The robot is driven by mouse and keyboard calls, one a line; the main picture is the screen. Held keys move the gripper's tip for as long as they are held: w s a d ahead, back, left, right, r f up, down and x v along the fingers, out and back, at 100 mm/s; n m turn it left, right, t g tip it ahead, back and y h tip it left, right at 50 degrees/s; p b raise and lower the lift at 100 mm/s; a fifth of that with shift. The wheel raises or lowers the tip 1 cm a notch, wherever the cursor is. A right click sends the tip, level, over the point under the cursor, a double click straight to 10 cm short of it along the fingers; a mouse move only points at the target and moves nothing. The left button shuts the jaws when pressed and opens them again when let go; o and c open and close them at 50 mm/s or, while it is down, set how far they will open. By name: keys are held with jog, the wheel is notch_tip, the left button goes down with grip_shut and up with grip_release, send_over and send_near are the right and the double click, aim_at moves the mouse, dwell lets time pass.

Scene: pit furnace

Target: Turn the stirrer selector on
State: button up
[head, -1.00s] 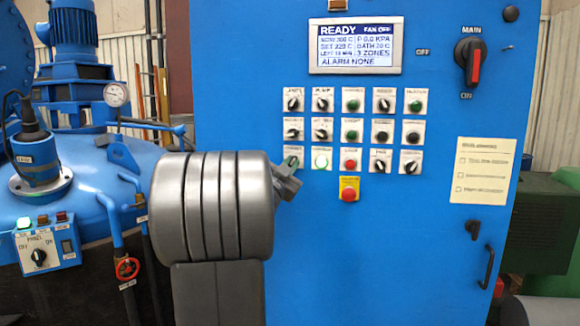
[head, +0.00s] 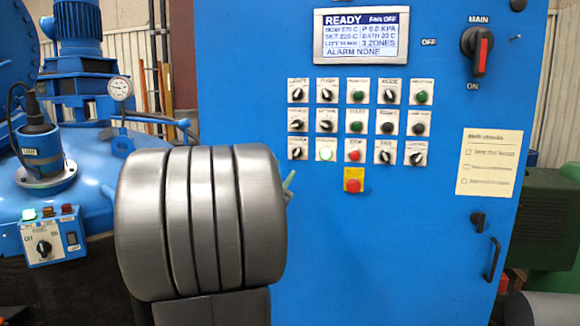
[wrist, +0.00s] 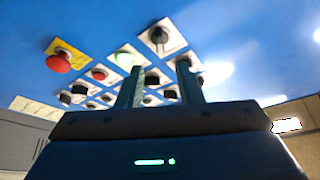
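The blue panel (head: 400,245) carries several selectors and buttons in three rows. The stirrer label is too small to read for certain. The lower-left black selector (head: 297,153) sits left of a lit green button (head: 325,153). In the wrist view that selector (wrist: 159,36) is just beyond my gripper (wrist: 161,64), whose two fingers are apart with nothing between them. The fingers look clear of the knob. In the head view my grey arm hides most of the gripper; only a greenish fingertip (head: 289,181) shows, below and left of the selector. The knob's exact setting is unclear.
A red emergency button (head: 353,186) on a yellow plate sits below the rows. A main switch (head: 478,52) is at upper right, a display (head: 361,36) at the top. A small control box (head: 48,242) and blue vessel stand at left.

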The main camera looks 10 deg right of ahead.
aim_at(296, 154)
jog(key=v, duration=0.5)
jog(key=shift+s+f, duration=0.1)
jog(key=shift+s, duration=0.05)
jog(key=p+x, duration=0.1)
jog(key=x, duration=1.2)
jog(key=shift+w+d+r+p, duration=0.15)
jog(key=shift+w+r+p, duration=0.05)
jog(key=shift+w+p, duration=0.15)
